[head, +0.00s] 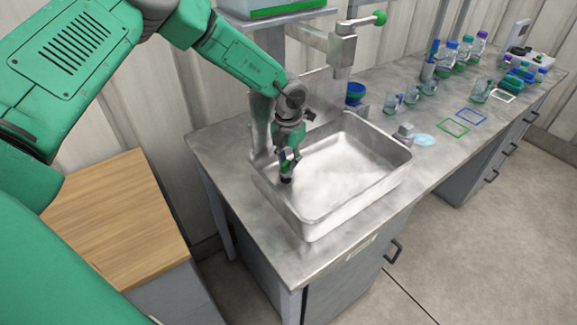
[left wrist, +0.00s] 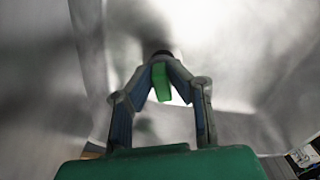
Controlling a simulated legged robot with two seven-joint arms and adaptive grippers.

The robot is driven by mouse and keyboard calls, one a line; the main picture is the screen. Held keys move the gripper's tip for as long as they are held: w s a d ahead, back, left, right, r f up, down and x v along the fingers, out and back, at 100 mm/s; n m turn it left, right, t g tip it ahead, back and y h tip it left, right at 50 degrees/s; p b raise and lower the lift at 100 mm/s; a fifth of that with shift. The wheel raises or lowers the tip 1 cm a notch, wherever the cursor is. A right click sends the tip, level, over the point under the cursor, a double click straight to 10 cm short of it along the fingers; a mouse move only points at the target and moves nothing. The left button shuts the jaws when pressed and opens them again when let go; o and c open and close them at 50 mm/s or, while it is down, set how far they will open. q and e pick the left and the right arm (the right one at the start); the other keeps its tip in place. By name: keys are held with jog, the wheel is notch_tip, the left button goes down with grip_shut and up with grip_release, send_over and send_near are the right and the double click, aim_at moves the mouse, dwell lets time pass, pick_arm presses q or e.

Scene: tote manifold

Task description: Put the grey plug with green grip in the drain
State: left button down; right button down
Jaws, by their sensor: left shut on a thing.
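My left gripper (head: 288,168) is over the left part of the steel sink basin (head: 378,183), pointing down. It is shut on the green grip of the plug (left wrist: 161,82). In the left wrist view my gripper (left wrist: 160,72) has both fingertips closed around that green grip. A dark part of the plug shows just past the fingertips. In the head view the plug (head: 286,179) is a small dark shape under the fingers. I cannot tell whether it touches the basin floor. The drain is not visible in either view. My right gripper is not in view.
A faucet with a green-tipped lever (head: 345,42) stands behind the sink. A blue-green cup (head: 355,93) is by the sink's back rim. Several glass beakers and bottles (head: 450,52) stand along the counter (head: 440,172) to the right. A wooden-topped cabinet (head: 112,215) is at left.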

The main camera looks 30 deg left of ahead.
aim_at(288, 161)
pick_arm(q)
jog(key=shift+f, duration=1.2)
jog(key=c, duration=1.5)
grip_release()
notch_tip(288, 161, up, 12)
jog(key=shift+r+b, duration=0.1)
jog(key=shift+b, duration=0.25)
